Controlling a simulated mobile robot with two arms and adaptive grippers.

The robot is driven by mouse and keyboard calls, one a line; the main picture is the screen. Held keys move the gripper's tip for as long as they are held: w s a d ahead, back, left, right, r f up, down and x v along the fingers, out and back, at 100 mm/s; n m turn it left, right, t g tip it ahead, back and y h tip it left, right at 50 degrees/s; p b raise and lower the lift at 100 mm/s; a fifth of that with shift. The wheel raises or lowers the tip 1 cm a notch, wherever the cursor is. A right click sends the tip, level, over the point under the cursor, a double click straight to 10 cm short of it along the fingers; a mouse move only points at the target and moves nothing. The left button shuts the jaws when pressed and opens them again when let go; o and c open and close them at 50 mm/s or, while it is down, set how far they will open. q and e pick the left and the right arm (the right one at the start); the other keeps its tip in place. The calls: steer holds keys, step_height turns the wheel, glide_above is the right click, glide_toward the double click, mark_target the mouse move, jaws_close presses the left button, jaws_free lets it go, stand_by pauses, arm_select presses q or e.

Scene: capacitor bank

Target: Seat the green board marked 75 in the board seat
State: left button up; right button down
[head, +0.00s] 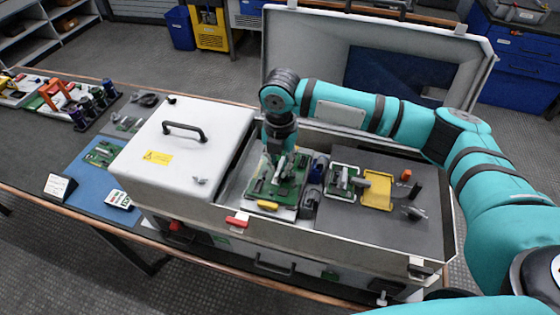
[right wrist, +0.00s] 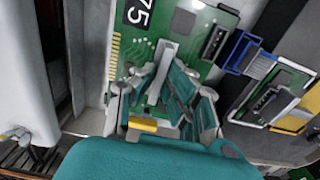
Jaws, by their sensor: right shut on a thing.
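The green board marked 75 (head: 291,189) is over the open bay of the case, between the white cover and the grey panel. Its black 75 label shows in the right wrist view (right wrist: 138,14), with gold contacts along the left edge. My right gripper (head: 279,158) comes down from above and is shut on the board's upright grey bar (right wrist: 161,75). A yellow piece (head: 267,205) shows at the board's near edge. The seat is largely hidden under the board and fingers, so I cannot tell if the board rests fully in it. My left gripper is not in view.
A white box-like cover (head: 190,140) with a black handle stands left of the bay. Blue connectors (head: 318,170) stand close on the right, then a smaller green board (head: 343,182) and a yellow block (head: 377,192). The raised lid (head: 300,55) stands behind. A blue mat (head: 88,185) lies left.

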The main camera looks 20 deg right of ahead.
steer(key=shift+f, duration=0.35)
steer(key=c, duration=1.3)
jaws_free()
steer(key=shift+r, duration=0.1)
step_height(320, 180, up, 12)
steer(key=shift+f, duration=0.1)
